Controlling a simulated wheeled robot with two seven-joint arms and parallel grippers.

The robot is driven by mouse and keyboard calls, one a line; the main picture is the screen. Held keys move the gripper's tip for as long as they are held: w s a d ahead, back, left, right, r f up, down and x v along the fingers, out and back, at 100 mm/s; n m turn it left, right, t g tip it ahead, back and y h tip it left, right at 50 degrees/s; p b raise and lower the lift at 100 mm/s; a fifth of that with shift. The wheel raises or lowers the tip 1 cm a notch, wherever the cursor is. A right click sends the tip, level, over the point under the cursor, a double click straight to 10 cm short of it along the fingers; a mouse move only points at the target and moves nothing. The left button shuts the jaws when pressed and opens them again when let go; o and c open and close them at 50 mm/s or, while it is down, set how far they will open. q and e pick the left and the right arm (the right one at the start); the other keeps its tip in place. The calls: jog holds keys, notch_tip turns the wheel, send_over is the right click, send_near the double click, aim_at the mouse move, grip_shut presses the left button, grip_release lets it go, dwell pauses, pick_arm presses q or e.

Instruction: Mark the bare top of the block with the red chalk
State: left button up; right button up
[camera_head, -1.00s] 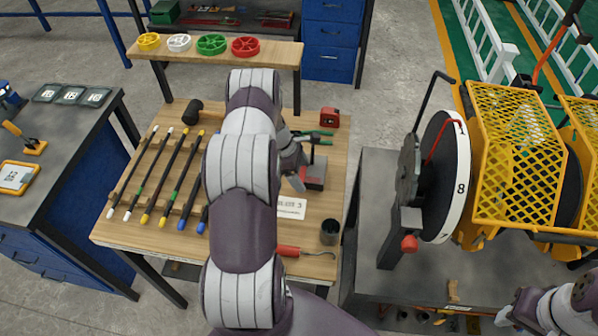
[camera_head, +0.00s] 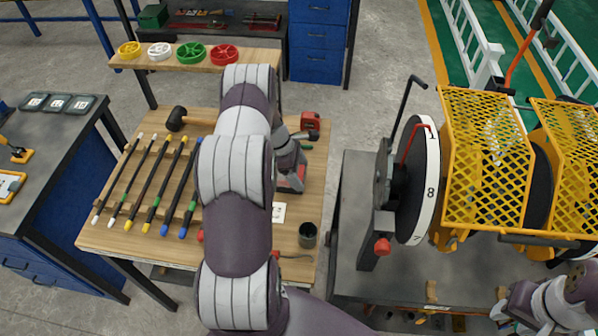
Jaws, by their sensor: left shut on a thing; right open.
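My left gripper (camera_head: 298,166) is close above or beside the block and shut on a small piece, which I take for the red chalk. The piece is too small and hidden to make out, and I cannot tell whether it touches the block. Any mark on the block's top is also hidden. My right gripper (camera_head: 508,304) is open at the lower right edge, far from the block.
A yellow mesh machine with a numbered wheel (camera_head: 428,185) stands right.

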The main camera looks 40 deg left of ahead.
aim_at(300, 175)
pick_arm(q)
jog(key=shift+r, duration=0.65)
jog(key=shift+w+d+r+p, duration=0.1)
jog(key=shift+d+r+p, duration=0.05)
jog(key=shift+r+p, duration=0.4)
jog(key=shift+w+d+r+p, duration=0.1)
jog(key=shift+d+r+p, duration=0.05)
jog(key=shift+r+p, duration=0.4)
jog(key=shift+r, duration=0.2)
jog(key=shift+s+a, duration=0.15)
